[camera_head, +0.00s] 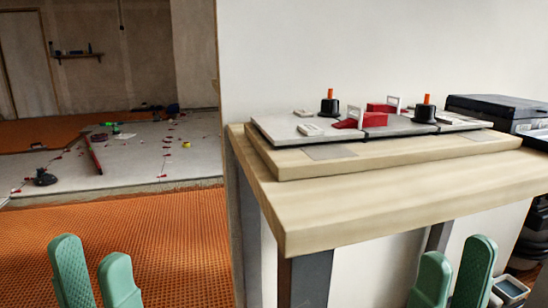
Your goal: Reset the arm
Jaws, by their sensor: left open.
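My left gripper (91,250) is at the bottom left, its two green fingers pointing up and apart, in front of the orange floor. It is open and empty. My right gripper (457,250) is at the bottom right, in front of the workbench's lower part. Its two green fingers are also apart with nothing between them. Neither gripper touches anything that I can see. The arms behind both grippers are out of view.
A wooden workbench (400,204) stands centre right. It bears grey tiles (278,128), red wedges (384,108) and black-and-orange tools (330,103). A black case (495,108) is behind it at right. The orange mat floor (150,240) is open at left, before a partly tiled area (130,160).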

